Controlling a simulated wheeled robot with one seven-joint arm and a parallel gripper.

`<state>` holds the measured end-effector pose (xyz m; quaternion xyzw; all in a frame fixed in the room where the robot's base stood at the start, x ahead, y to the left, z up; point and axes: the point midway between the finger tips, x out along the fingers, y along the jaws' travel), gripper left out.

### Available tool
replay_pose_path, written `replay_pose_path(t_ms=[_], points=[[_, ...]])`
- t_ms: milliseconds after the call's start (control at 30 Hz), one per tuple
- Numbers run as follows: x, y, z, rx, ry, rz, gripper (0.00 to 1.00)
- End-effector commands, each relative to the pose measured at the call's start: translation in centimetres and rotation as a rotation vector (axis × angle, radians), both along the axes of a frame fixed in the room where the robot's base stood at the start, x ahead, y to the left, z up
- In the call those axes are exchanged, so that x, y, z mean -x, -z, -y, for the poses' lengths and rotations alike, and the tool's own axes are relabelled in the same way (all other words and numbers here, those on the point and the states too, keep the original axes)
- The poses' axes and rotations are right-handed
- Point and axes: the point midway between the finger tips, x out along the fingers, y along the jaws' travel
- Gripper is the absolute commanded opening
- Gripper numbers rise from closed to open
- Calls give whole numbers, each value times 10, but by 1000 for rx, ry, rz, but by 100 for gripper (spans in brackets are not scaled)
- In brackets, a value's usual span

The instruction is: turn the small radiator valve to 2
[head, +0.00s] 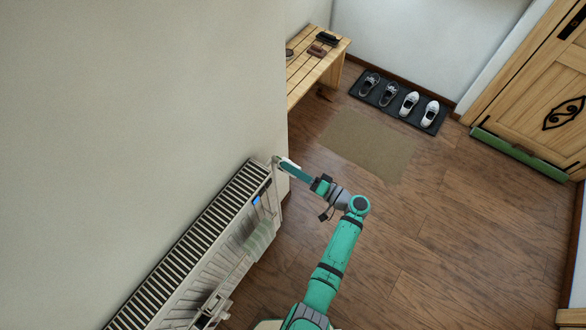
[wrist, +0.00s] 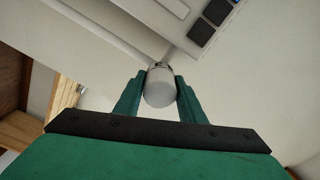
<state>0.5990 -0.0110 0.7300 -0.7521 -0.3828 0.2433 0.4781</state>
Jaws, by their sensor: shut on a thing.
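The radiator valve is a small pale knob (wrist: 159,88) in the middle of the wrist view. My gripper (wrist: 160,90) has one green finger on each side of it and is shut on it. The number marks on the knob cannot be read from here. In the head view the white radiator (head: 215,240) runs along the wall, and my gripper (head: 276,162) reaches its far upper corner. There the knob is too small to make out clearly.
A slatted wooden bench (head: 318,62) stands beyond the wall corner. A dark shoe mat (head: 398,101) with several shoes and a beige rug (head: 368,146) lie on the floor. A wooden door (head: 540,90) is at right. The wooden floor between is clear.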

Motion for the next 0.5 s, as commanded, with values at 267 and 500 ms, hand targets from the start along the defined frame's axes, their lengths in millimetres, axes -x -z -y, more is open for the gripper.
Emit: replay_pose_path(t_ms=[267, 500], points=[[1, 1, -1, 0, -4, -3, 55], [1, 1, 0, 0, -2, -2, 55]])
